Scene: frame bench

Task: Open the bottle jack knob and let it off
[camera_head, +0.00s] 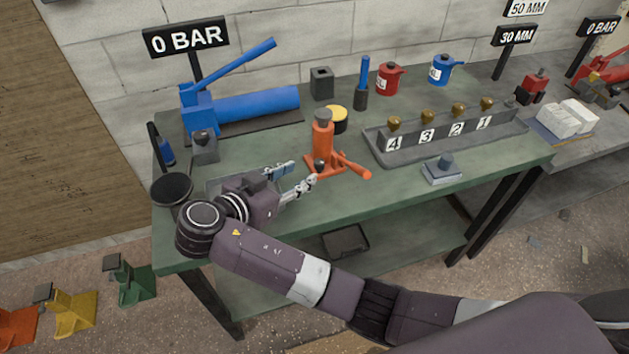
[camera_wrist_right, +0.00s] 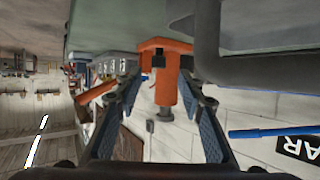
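The orange bottle jack (camera_head: 322,140) stands upright on the green bench, with its orange handle socket pointing to the front right. Its small dark knob (camera_head: 319,165) is low on the front side. My right gripper (camera_head: 303,175) is in front and to the left of the jack, fingers apart and pointing at its base. In the right wrist view, which is turned over, the jack (camera_wrist_right: 165,88) and the dark knob (camera_wrist_right: 158,62) show in the gap between the open fingers (camera_wrist_right: 160,90). The knob looks beyond the fingertips; contact cannot be told. My left gripper is not in view.
A blue hand pump (camera_head: 256,103) stands behind left under a 0 BAR sign (camera_head: 187,37). A black-and-yellow tin (camera_head: 337,119) is close behind the jack. A numbered rack (camera_head: 440,140) lies to the right. A dark round container (camera_head: 171,189) stands by my right wrist.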

